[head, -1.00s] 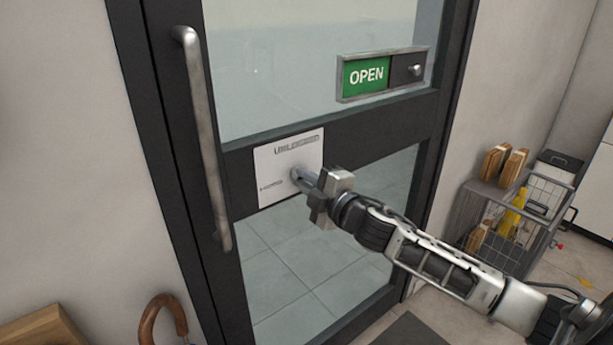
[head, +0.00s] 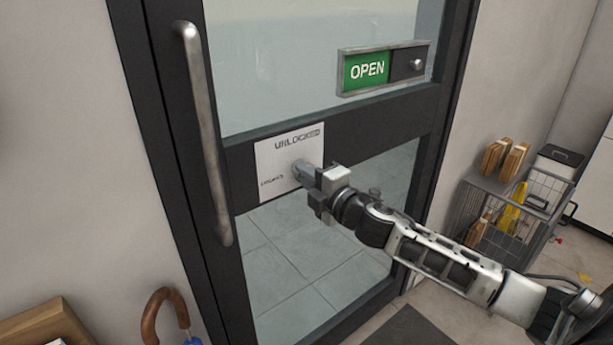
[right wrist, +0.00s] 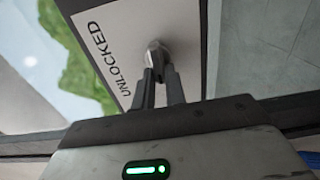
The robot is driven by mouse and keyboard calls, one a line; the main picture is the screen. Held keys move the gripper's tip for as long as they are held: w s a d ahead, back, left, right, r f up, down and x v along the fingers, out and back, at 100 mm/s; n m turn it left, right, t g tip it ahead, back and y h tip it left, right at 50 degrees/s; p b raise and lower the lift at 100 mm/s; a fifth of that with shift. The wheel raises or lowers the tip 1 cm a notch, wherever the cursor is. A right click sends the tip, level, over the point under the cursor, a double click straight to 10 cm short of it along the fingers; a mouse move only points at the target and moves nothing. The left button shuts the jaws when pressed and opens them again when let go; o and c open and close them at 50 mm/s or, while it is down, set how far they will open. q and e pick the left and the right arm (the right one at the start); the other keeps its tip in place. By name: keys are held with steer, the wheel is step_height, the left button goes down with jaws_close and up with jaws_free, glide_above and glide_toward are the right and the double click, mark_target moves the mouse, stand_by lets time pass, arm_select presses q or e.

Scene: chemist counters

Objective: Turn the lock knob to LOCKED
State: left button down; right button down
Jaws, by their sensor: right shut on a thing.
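The lock knob (head: 299,169) is a small grey metal knob on a white plate (head: 268,161) fixed to the door's dark crossbar. The plate reads UNLOCKED along its top and has a smaller, blurred label at its lower left. My right gripper (head: 308,175) is shut on the knob. In the right wrist view its two fingers (right wrist: 158,88) close on the knob (right wrist: 156,50), with UNLOCKED to the left on the plate (right wrist: 118,40). Where the knob points is hard to tell. My left gripper is not in view.
A long vertical door handle (head: 205,130) is left of the plate. A green OPEN sign (head: 367,71) with a small slider knob is on the glass above. A wire cart (head: 490,215) stands right of the door. An umbrella handle (head: 160,312) shows at the lower left.

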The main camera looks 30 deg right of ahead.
steer(key=c, duration=1.4)
jaws_free()
steer(key=shift+c, duration=0.2)
steer(key=s+d+b, duration=0.1)
steer(key=s+b, duration=0.1)
steer(key=s, duration=1.4)
steer(key=shift+d, duration=0.1)
steer(key=s+a+f+m+g+h, duration=0.1)
steer(key=s+a+f+m+g, duration=0.15)
steer(key=f+m, duration=0.45)
steer(key=s+a+f+m+g, duration=0.2)
steer(key=a+f+m, duration=0.2)
steer(key=f, duration=0.7)
steer(key=s+a+f+m+g+y, duration=0.1)
steer(key=s+a+f+m, duration=0.1)
steer(key=a+f, duration=0.2)
steer(key=s+a+f+m+g+y, duration=0.1)
steer(key=s+a+f+m+g, duration=0.1)
steer(key=a, duration=0.7)
steer(key=shift+s+a+f+m+y, duration=0.45)
steer(key=shift+f+m, duration=0.25)
steer(key=shift+f, duration=0.25)
